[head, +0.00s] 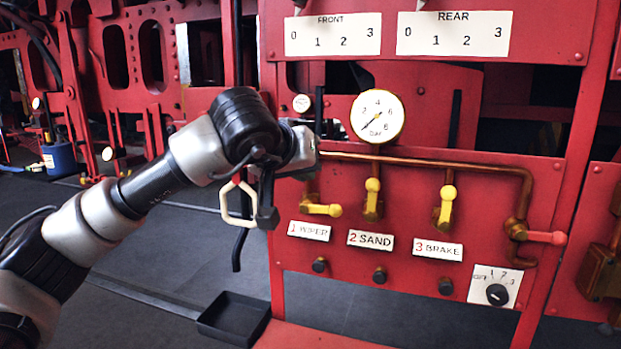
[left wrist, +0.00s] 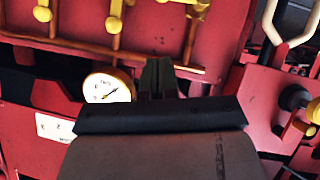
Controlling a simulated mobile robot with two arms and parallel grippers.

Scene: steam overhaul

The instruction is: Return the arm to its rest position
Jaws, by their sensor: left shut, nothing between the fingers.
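My left gripper (left wrist: 157,78) is shut and empty in the left wrist view, in front of the red panel. In the head view my left arm reaches in from the left, bent at the elbow, and its hand (head: 303,147) is at the panel's left edge, left of the round gauge (head: 377,116). The fingertips are hard to make out there. The gauge also shows upside down in the left wrist view (left wrist: 107,87), left of the fingers. My right gripper is not in view.
The first yellow lever (head: 321,209) lies sideways; the second (head: 372,199) and third (head: 446,206) stand upright. A red-handled valve (head: 546,238) is at the right. A cream loop (head: 238,204) hangs near my wrist. A black tray (head: 234,318) sits low left of the panel.

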